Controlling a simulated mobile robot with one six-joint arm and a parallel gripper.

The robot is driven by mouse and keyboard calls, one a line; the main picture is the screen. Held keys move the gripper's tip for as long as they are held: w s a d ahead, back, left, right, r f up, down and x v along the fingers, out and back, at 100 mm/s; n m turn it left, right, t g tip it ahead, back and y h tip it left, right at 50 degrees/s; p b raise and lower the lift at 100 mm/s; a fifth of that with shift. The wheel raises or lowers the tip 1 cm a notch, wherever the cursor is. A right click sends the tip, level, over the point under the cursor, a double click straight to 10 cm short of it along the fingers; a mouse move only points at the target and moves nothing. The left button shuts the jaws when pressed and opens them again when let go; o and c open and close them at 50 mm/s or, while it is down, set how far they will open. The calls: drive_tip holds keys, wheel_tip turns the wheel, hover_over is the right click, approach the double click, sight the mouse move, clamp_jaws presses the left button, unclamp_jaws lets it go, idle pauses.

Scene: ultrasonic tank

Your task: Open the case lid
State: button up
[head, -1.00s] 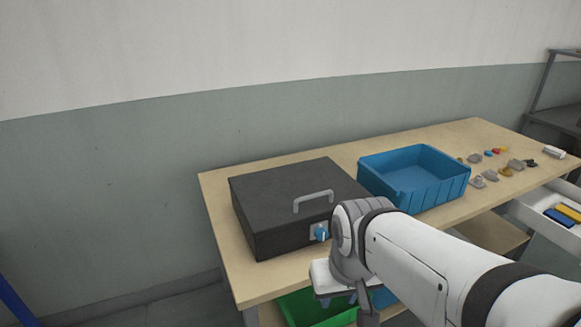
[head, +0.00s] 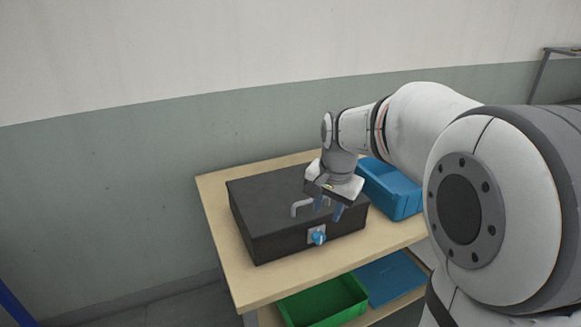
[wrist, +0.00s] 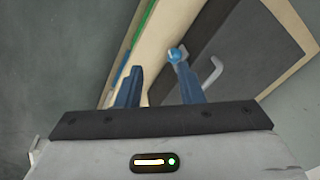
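The black case (head: 262,208) sits shut on the wooden table, its lid down. A grey handle (head: 300,207) stands on the lid near the front edge. A blue knob latch (head: 318,238) on a light plate is on the case's front face. My gripper (head: 328,209) is above the front right part of the case, beside the handle, its blue fingers pointing down. In the wrist view my gripper (wrist: 160,82) has its fingers apart with nothing between them. The handle (wrist: 213,72) and the knob (wrist: 177,55) show beyond the right finger, which overlaps the knob's lower edge.
A blue bin (head: 398,190) stands right of the case, partly hidden by my arm. A green bin (head: 325,300) lies on the shelf below the wooden table (head: 222,212). The table's left strip is clear. A wall runs behind.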

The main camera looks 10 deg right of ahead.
sight(311, 200)
drive_tip(key=w+f+m+p, duration=0.2)
drive_tip(key=w+m, duration=0.5)
drive_tip(key=w, duration=0.9)
drive_tip(key=p+x, duration=0.1)
drive_tip(key=x, duration=0.7)
drive_tip(key=shift+w+d+f, duration=0.1)
drive_tip(key=shift+f, duration=0.05)
clamp_jaws()
